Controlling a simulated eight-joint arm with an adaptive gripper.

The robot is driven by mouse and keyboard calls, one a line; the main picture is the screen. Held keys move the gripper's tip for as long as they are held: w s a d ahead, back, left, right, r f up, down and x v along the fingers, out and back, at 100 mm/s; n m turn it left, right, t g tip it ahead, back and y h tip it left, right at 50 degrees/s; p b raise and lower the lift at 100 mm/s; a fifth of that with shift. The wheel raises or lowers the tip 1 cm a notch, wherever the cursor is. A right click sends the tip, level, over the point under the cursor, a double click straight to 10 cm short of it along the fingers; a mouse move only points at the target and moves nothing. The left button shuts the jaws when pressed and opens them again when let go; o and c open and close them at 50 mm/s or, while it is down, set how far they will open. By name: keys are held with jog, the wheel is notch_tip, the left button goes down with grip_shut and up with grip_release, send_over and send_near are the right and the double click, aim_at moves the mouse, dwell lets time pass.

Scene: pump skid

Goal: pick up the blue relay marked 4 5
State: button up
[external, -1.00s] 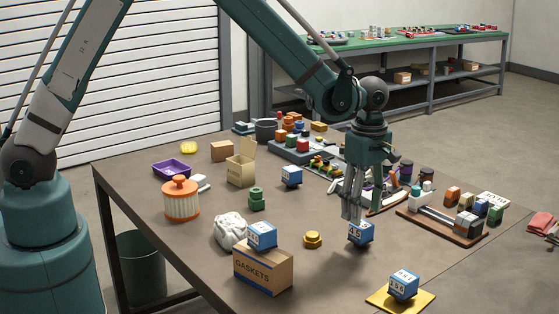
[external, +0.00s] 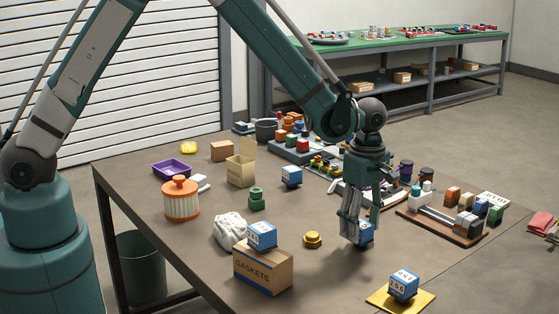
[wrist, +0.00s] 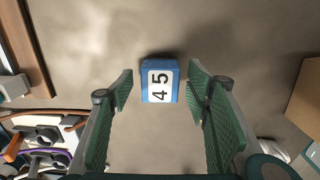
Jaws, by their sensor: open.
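The blue relay marked 4 5 (wrist: 160,82) stands on the table between the open fingers of my gripper (wrist: 160,88) in the wrist view, with a gap on each side. Its white label faces the camera. In the external view the relay (external: 366,233) is partly hidden behind the fingers of my gripper (external: 353,238), which are low over the table. Other blue relays stand on the gaskets box (external: 262,235), on a yellow mat (external: 404,284) and farther back on the table (external: 291,176).
The cardboard gaskets box (external: 262,270) is left of my gripper, with a brass fitting (external: 312,239) between. A brown tray rack (external: 443,229) with several blocks lies to the right. The table just in front of the relay is bare.

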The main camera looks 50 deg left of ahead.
aim_at(362, 224)
jog(key=shift+c, duration=0.4)
jog(key=c, duration=1)
jog(key=shift+r, duration=0.1)
jog(key=shift+r+p, duration=0.4)
jog(key=shift+r, duration=4.55)
